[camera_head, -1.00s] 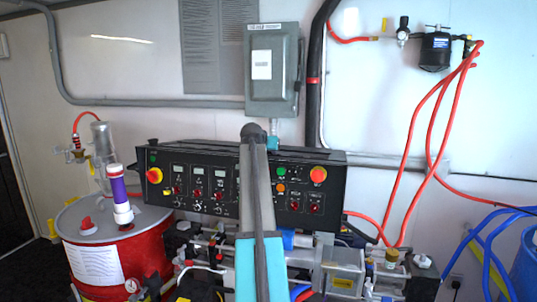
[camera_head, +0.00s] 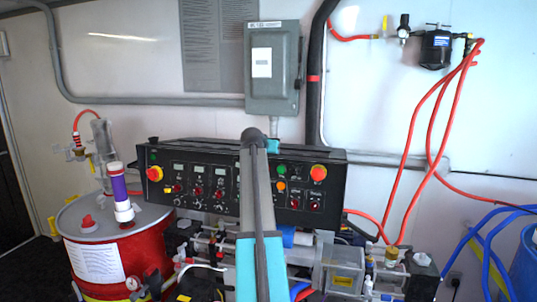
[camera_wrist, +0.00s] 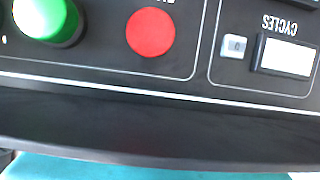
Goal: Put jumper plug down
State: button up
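I cannot make out the jumper plug in either view. My arm rises through the middle of the head view and hides whatever is behind it. A small teal part of my arm shows beside its upper joint, at the top edge of the black control panel (camera_head: 215,155). My gripper's fingers are not visible, so its opening and anything it holds are hidden. The wrist view shows the panel face close up and upside down, with a green light (camera_wrist: 42,16), a red light or button (camera_wrist: 150,32) and a counter window (camera_wrist: 286,58) marked CYCLES.
A red drum (camera_head: 120,255) with a purple-and-white cylinder (camera_head: 119,192) on it stands at left. Pumps and fittings (camera_head: 345,270) crowd the space below the panel. A grey electrical box (camera_head: 271,65) hangs above. Red hoses (camera_head: 412,140) hang at right, near blue hoses (camera_head: 490,235).

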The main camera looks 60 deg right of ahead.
jog(key=shift+s+f, duration=0.1)
jog(key=shift+a, duration=0.1)
jog(key=b+v, duration=0.1)
jog(key=v, duration=0.7)
jog(key=b+v, duration=0.1)
jog(key=v, duration=0.3)
jog(key=shift+r+b, duration=0.3)
dwell(0.5)
